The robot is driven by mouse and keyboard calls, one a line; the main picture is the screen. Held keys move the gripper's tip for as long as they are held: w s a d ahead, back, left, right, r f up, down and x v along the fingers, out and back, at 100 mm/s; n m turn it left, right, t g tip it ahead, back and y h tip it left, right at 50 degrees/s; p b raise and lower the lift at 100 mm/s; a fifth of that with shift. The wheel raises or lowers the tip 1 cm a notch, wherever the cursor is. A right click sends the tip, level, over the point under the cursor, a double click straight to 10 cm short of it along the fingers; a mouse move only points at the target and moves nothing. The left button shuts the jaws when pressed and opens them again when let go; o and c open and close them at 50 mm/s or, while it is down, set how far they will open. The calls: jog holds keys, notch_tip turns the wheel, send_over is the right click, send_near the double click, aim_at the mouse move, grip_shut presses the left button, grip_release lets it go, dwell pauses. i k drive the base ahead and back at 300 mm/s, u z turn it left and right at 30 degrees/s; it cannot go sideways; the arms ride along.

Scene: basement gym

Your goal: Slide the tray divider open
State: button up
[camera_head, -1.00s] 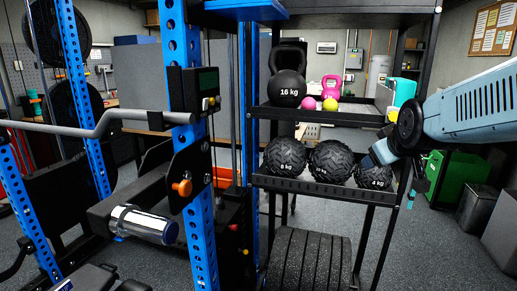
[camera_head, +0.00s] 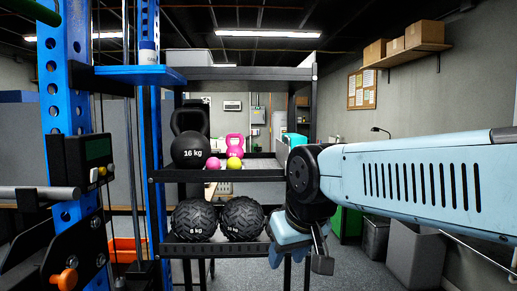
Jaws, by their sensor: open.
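The upper rack tray (camera_head: 232,173) is a black shelf holding a black 16 kg kettlebell (camera_head: 190,150), a pink kettlebell (camera_head: 234,145) and small pink and yellow balls. A pale panel (camera_head: 281,150) shows near the tray's right end. I cannot tell whether it is the divider or whether it has been slid. My gripper (camera_head: 303,258) hangs below my arm, in front of the lower shelf's right end. It is open, with its tips partly hidden and nothing visible in it. My arm hides the right end of both shelves.
Textured medicine balls (camera_head: 194,220) sit on the lower shelf. A blue rack post (camera_head: 68,110) with a barbell (camera_head: 40,193) stands close on the left. Grey bins (camera_head: 413,255) stand at the back right. Floor shows between the rack and the bins.

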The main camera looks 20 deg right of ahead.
aim_at(283, 150)
jog(key=z, duration=0.45)
jog(key=i, duration=0.95)
jog(key=z, duration=0.15)
